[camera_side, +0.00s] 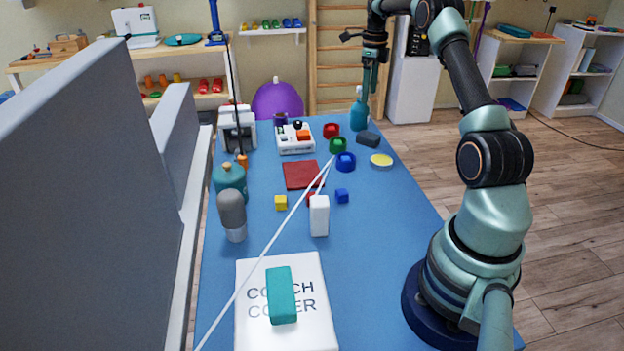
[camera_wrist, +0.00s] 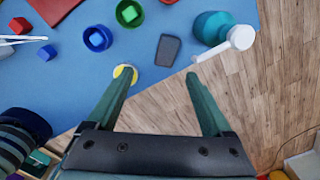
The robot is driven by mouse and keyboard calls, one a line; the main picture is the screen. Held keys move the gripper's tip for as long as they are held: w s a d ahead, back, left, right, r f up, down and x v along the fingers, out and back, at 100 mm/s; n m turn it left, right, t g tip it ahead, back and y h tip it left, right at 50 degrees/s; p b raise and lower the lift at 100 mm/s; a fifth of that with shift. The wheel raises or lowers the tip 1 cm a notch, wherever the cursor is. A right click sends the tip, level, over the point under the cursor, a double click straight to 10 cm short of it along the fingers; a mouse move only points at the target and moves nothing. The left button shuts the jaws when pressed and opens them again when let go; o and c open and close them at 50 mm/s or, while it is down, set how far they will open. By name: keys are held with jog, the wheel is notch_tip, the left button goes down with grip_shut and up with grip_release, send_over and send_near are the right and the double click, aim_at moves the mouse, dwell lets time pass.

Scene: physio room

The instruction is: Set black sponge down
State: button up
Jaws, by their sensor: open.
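The black sponge (camera_side: 368,138) is a small dark grey block lying on the blue table near its right edge. It also shows in the wrist view (camera_wrist: 167,50), just beyond the fingertips and apart from them. My gripper (camera_side: 369,85) is above the far right part of the table, higher than the sponge. In the wrist view my gripper (camera_wrist: 160,76) is open, with nothing between its two teal fingers.
A teal pump bottle (camera_side: 358,115) stands close behind the sponge. A yellow-topped disc (camera_side: 381,160), a blue cup (camera_side: 345,162), a green cup (camera_side: 338,145) and a red cup (camera_side: 331,130) are nearby. The table's right edge is close. Bare table (camera_side: 385,220) lies nearer the camera.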

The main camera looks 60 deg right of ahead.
jog(key=w+a+r+n+t, duration=0.1)
jog(key=a+r+n, duration=0.35)
jog(key=a, duration=0.25)
jog(key=w+a+r+n+h, duration=0.1)
jog(key=a+r+n, duration=0.2)
jog(key=a+n, duration=0.3)
jog(key=a+r+n+t, duration=0.1)
jog(key=a+r+n, duration=0.3)
jog(key=a, duration=0.4)
jog(key=s+a+f+n+t, duration=0.1)
jog(key=s+a+n, duration=0.5)
jog(key=a+n, duration=0.4)
jog(key=s+a+f+n+t+y, duration=0.1)
jog(key=s+a+n+t, duration=0.1)
jog(key=s+a+n, duration=0.4)
jog(key=a+n, duration=0.3)
jog(key=shift+s+a+f+n, duration=0.25)
jog(key=shift+a+n, duration=0.1)
